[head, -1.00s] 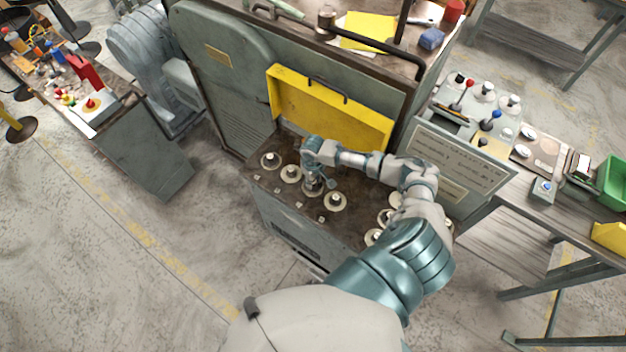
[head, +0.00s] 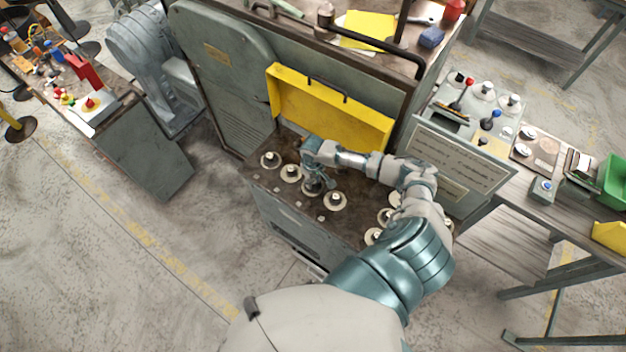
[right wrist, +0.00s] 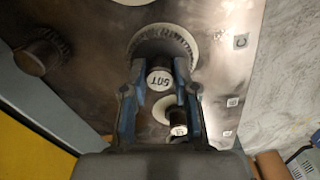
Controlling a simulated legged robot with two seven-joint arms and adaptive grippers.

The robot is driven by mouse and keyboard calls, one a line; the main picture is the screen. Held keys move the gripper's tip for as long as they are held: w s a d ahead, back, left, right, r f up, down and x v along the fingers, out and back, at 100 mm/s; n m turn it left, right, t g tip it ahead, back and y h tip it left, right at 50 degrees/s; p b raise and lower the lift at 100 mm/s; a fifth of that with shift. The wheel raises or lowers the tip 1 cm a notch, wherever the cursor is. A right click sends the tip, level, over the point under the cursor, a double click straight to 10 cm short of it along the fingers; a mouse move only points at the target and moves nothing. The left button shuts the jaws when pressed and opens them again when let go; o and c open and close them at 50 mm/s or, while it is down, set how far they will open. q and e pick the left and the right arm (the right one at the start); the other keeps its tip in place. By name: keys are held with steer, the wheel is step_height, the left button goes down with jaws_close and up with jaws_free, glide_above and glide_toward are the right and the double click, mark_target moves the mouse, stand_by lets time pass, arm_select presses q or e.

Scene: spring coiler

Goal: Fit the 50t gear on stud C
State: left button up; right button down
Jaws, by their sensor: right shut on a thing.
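The 50t gear (right wrist: 149,43) is a toothed disc with a pale hub cap marked 50T. My right gripper (right wrist: 160,88) is shut on its hub, one blue-sided finger on each side. In the head view my right gripper (head: 314,182) points down over the machine's deck, with the gear low beneath it among other round parts. A label C (right wrist: 240,41) is on the plate beside the gear. Stud C itself is not visible; I cannot tell whether the gear is around it or above it. My left gripper is not in view.
A dark gear (right wrist: 40,55) shows at the left in the wrist view. The open yellow cover (head: 330,108) stands behind the deck. A sign panel (head: 459,160) is at right.

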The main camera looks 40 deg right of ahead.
steer(key=shift+f, duration=0.15)
steer(key=c, duration=0.8)
jaws_free()
step_height(320, 180, up, 25)
steer(key=p, duration=0.2)
steer(key=shift+f, duration=0.1)
stand_by(0.8)
